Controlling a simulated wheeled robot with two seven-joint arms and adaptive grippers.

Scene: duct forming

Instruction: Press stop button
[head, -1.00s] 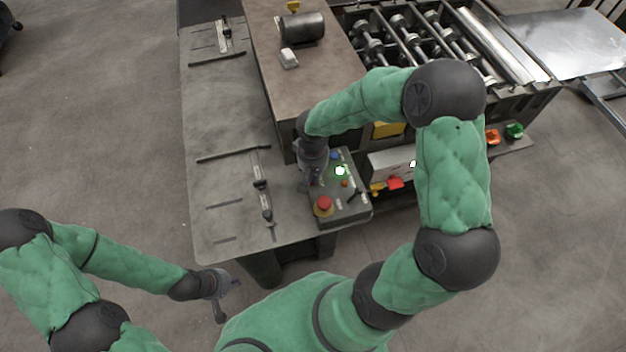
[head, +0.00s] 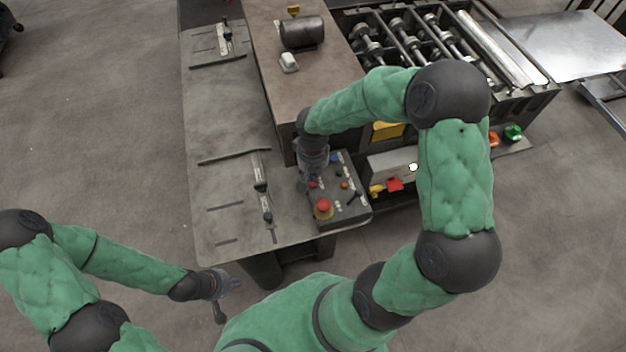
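The control box (head: 350,212) sits on the near right corner of the grey table. It carries a large red mushroom button (head: 323,206) on a yellow base, a blue button (head: 335,158), a dark green button (head: 339,173), an orange button (head: 344,185) and a small red button (head: 312,184). My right gripper (head: 311,180) points down over the box's left side, at the small red button, partly covering it. Contact is hard to tell, and its fingers are too small to read. My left gripper (head: 229,298) is open and empty, off the table's front left.
The grey table (head: 225,110) holds slotted fixtures with dark bars. A machine with rollers (head: 425,40) stands behind the box. Red and yellow parts (head: 395,185) sit right of the box, and a green button (head: 513,132) farther right.

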